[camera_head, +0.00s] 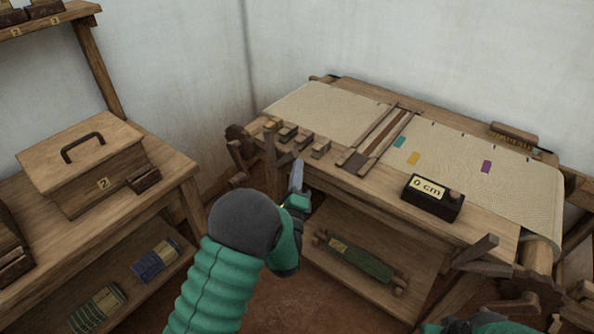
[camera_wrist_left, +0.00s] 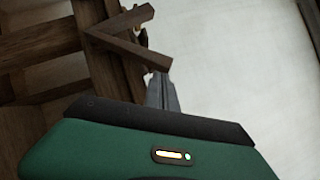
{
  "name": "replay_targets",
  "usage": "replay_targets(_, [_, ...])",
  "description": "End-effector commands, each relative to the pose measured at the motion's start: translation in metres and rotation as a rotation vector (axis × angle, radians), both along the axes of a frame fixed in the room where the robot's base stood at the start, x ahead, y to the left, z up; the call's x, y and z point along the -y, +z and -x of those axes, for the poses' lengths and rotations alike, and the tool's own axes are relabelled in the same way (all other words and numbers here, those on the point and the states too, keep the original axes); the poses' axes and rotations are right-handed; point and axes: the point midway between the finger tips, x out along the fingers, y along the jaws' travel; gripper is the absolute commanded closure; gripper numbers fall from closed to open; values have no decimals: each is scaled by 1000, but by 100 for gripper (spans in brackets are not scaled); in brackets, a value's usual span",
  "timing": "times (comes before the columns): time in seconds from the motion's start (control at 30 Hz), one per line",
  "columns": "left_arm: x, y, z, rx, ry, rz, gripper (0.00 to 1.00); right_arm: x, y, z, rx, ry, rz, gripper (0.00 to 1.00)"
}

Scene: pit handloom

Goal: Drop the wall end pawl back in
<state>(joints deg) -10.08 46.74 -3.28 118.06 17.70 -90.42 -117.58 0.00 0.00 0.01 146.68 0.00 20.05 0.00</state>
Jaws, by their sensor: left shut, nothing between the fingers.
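The wall end pawl (camera_head: 284,158) is a small angled wooden arm at the loom's far left end, beside the toothed wheel (camera_head: 238,138). In the left wrist view an angled wooden piece (camera_wrist_left: 130,48), which looks like the pawl, lies just beyond my fingertips. I cannot tell whether it sits in the teeth. My left gripper (camera_head: 298,176) is shut and empty, pointing up below and right of the pawl. Its fingertips (camera_wrist_left: 161,84) are close to the piece's lower end; I cannot tell whether they touch. Of my right arm, only a green part shows at the bottom edge.
The loom's top carries cloth (camera_head: 460,150), several wooden blocks, a brush (camera_head: 514,133) and a black "0 cm" box (camera_head: 433,197). A green roll (camera_head: 360,260) lies on the shelf below. A side table with a lidded box (camera_head: 82,165) stands left.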

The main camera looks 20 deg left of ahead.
Motion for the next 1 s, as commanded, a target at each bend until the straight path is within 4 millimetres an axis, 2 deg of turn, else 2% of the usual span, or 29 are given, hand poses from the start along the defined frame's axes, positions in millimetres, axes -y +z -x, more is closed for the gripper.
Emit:
replay_targets(0.37, [-1,2,-1,0,0,1,100,0,0,0,0,0,0,48])
replay_targets(0.57, [-3,7,-2,-10,-1,28,100,0,8,0,0,0,0,48])
replay_targets(0.77, [-10,22,-4,-40,1,112,100,0,29,0,0,0,0,48])
replay_targets(1.0, [-28,43,-11,-105,1,296,100,0,66,0,0,0,0,48])
